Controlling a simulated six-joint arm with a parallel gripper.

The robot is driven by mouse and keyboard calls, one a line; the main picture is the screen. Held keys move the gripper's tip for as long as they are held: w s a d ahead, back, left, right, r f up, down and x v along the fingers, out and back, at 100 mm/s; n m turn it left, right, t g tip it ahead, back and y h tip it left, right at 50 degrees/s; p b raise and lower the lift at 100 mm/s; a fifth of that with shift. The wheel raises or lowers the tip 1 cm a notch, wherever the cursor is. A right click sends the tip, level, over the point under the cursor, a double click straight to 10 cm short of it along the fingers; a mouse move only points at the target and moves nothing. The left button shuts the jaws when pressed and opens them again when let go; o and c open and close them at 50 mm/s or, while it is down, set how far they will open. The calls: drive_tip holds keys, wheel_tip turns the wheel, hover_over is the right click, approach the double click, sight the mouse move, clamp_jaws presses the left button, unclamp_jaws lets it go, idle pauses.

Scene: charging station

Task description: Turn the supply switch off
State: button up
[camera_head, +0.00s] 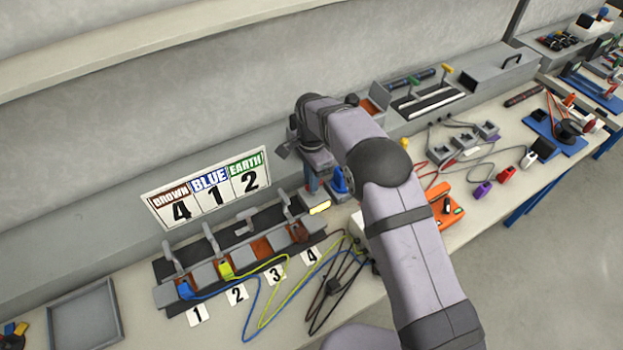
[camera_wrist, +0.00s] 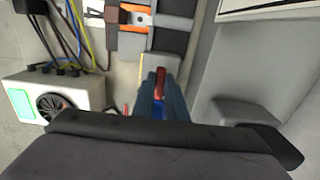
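My gripper (camera_head: 316,184) points down beside the right end of the terminal row. In the wrist view its blue-grey fingers (camera_wrist: 163,88) are at the centre, close around a small red lever (camera_wrist: 160,84) with a blue part (camera_wrist: 176,104) beside it; this looks like the supply switch. In the head view a blue part (camera_head: 340,181) shows just right of the fingers, and the lever is mostly hidden by my arm. I cannot tell whether the fingers touch the lever or how far they are closed. A small box with a lit yellow face (camera_head: 320,208) sits next to the fingers.
The terminal row (camera_head: 240,251) has raised levers and coloured cables. A white box with a dial (camera_wrist: 50,102) stands close by. A sign (camera_head: 208,187) reads brown 4, blue 1, earth 2. A grey tray (camera_head: 121,308) lies left; tools crowd the right.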

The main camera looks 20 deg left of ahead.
clamp_jaws()
drive_tip(key=shift+n, duration=0.3)
drive_tip(key=n+b, duration=0.1)
drive_tip(key=n, duration=0.2)
drive_tip(key=shift+s+d+n, duration=0.1)
drive_tip(key=shift+n, duration=0.2)
drive_tip(key=n+b, duration=0.1)
drive_tip(key=n, duration=0.3)
drive_tip(key=shift+d, duration=0.15)
drive_tip(key=n, duration=0.5)
drive_tip(key=shift+d, duration=0.15)
drive_tip(key=n, duration=0.4)
drive_tip(key=shift+d+n, duration=0.15)
drive_tip(key=shift+n, duration=0.25)
drive_tip(key=o, duration=0.7)
unclamp_jaws()
